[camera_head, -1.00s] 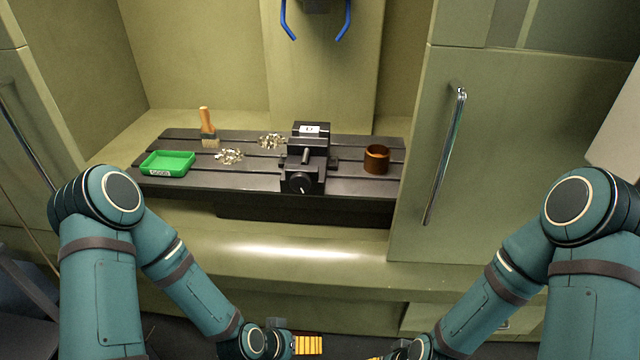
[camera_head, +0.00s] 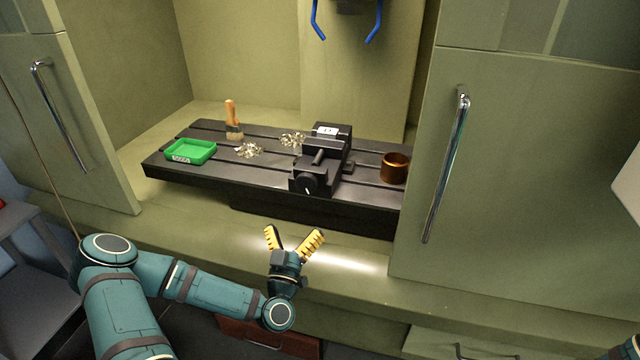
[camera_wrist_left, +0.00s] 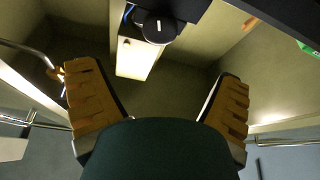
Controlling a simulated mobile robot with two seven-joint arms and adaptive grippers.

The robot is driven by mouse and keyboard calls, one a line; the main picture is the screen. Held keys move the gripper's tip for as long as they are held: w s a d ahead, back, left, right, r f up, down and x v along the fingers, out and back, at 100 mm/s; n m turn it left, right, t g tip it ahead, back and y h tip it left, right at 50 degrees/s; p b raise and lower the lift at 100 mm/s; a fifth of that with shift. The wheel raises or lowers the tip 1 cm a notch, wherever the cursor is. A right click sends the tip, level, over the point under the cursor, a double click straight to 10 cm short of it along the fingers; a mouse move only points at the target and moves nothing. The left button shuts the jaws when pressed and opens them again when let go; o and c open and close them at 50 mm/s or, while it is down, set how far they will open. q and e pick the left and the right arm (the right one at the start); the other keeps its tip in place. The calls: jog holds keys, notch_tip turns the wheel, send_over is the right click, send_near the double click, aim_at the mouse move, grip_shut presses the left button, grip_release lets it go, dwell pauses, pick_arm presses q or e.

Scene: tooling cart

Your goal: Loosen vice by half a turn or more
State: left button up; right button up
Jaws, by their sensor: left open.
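The black vice (camera_head: 333,148) stands on the slotted table, with a round dark knob (camera_head: 308,184) with a white mark on its front. The knob (camera_wrist_left: 155,27) also shows at the top of the left wrist view. My left gripper (camera_head: 294,238) is open and empty, with yellow ribbed fingers pointing up toward the vice. It is in front of and below the knob, clear of it. In the left wrist view its fingers (camera_wrist_left: 158,105) are spread wide with nothing between them. My right gripper is out of view.
On the slotted table (camera_head: 222,178) are a green tray (camera_head: 190,151), a brush (camera_head: 233,120), metal shavings (camera_head: 249,150) and a copper-coloured cup (camera_head: 395,167). Cabinet doors with metal handles flank the opening. Blue hooked tubes (camera_head: 374,22) hang above. The ledge before the table is clear.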

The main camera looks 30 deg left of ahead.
aim_at(306, 187)
pick_arm(q)
jog(key=x, duration=1.3)
jog(key=shift+w, duration=0.2)
jog(key=c, duration=1.2)
